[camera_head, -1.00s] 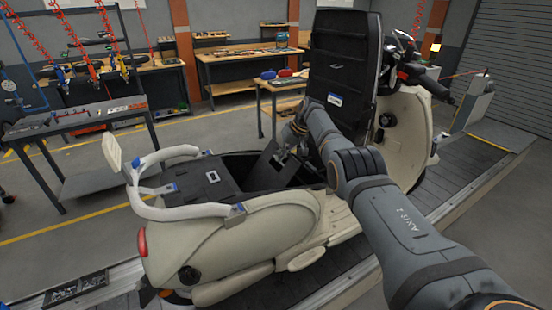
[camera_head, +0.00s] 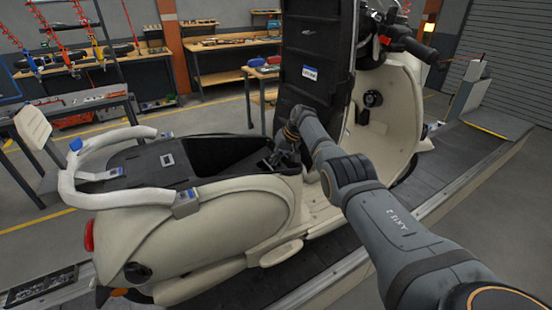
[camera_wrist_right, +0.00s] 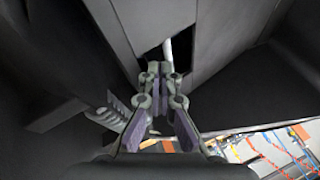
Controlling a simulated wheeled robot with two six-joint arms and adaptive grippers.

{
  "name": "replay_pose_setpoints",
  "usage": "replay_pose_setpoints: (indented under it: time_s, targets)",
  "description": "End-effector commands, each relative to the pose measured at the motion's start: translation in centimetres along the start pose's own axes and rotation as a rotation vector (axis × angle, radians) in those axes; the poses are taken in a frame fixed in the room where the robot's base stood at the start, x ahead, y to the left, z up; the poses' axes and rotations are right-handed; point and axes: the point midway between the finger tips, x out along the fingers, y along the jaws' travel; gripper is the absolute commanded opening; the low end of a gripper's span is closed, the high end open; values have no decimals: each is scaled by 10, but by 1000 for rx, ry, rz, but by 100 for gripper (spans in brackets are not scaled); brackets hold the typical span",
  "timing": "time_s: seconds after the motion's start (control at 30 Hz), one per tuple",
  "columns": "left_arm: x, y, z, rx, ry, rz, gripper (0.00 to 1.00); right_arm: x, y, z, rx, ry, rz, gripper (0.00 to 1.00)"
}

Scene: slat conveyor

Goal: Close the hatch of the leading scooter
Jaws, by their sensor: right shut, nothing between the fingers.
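The cream scooter (camera_head: 215,220) stands on the conveyor, its rear to the left. Its black hatch (camera_head: 318,50), with a small white-blue label, stands raised upright at the front of the open storage well (camera_head: 215,155). My right gripper (camera_head: 272,160) is at the front end of the well, by the foot of the hatch. It is shut with nothing between the fingers. In the right wrist view the gripper (camera_wrist_right: 160,75) points at dark panels and a pale rod; whether it touches them I cannot tell. My left gripper is out of view.
White grab rails (camera_head: 75,185) curve around the scooter's rear. The handlebar (camera_head: 410,42) rises beyond the hatch. Workbenches (camera_head: 225,75) with tools stand behind, and a grey trolley (camera_head: 75,108) at left. The conveyor (camera_head: 450,170) is bare to the right.

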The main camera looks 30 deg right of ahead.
Motion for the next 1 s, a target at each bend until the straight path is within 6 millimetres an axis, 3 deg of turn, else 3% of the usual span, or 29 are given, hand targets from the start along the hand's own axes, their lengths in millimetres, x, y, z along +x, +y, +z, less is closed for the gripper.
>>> replay_pose_setpoints:
  time_s: [0.63, 0.87, 1.0]
  targets:
    - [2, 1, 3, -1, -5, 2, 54, -1, 1, 0, 0, 0, 0, 0]
    - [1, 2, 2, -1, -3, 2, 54, -31, 1, 1, -3, 3, 3, 0]
    - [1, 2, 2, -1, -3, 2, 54, -71, 1, 0, -1, 4, 2, 0]
